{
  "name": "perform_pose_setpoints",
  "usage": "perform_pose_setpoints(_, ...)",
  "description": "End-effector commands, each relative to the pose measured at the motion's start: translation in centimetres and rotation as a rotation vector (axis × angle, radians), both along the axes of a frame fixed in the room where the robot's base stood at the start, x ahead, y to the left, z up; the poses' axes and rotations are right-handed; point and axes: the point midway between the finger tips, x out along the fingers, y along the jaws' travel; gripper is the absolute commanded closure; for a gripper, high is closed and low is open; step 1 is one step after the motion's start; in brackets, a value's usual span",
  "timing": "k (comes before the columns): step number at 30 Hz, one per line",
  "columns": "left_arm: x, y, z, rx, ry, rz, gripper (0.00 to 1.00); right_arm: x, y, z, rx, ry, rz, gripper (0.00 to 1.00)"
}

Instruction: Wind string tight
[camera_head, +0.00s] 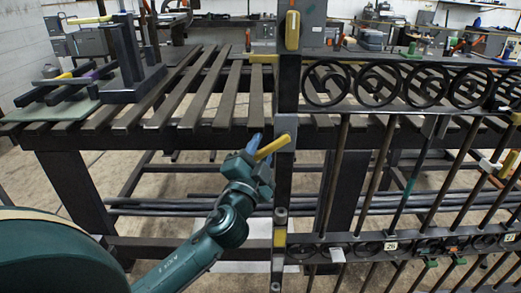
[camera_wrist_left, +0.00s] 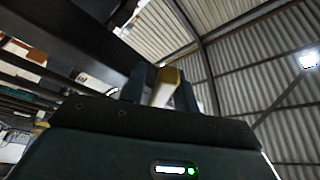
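No string shows clearly in either view. My left gripper (camera_head: 262,158) reaches up from below to the gate's post, at a yellow handle (camera_head: 272,147) on a grey latch plate (camera_head: 285,132). In the left wrist view the yellow handle (camera_wrist_left: 168,88) stands between the two dark fingers (camera_wrist_left: 164,92), with little or no gap on either side, so the gripper looks shut on it. The handle slants up to the right in the head view. The handle's far end is partly hidden by the fingers. My right gripper is not in view.
The dark gate (camera_head: 400,88) with scrolls and upright bars fills the right. A slatted metal workbench (camera_head: 210,95) stands behind on the left, holding a dark fixture (camera_head: 132,80). Another yellow handle (camera_head: 292,30) sits higher on the post. Long bars lie under the bench.

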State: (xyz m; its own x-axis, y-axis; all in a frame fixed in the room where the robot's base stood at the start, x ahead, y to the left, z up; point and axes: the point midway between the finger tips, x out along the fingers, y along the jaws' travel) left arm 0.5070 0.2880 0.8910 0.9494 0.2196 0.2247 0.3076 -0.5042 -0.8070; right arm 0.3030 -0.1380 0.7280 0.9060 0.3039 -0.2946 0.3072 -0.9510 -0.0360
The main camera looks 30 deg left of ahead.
Motion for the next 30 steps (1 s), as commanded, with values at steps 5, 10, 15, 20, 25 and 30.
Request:
perform_pose_setpoints(5,0.0,0.0,0.0,0.001,-0.001,0.0,0.64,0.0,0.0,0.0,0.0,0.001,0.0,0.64)
perform_pose_setpoints(10,-0.1,0.0,0.0,0.001,-0.001,0.0,0.64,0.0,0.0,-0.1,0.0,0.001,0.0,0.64)
perform_pose_setpoints(15,-1.8,-0.4,-0.7,-0.001,0.002,-0.001,0.64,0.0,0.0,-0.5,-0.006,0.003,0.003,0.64)
perform_pose_setpoints(20,-5.1,-1.2,-1.6,-0.002,0.003,0.0,0.64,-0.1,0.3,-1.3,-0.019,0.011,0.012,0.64)
perform_pose_setpoints(25,-8.6,-1.9,-2.5,-0.002,0.004,0.001,0.64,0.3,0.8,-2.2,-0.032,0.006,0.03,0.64)
perform_pose_setpoints(30,-11.1,-2.5,-2.9,-0.002,0.002,0.001,0.64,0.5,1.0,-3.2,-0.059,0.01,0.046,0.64)
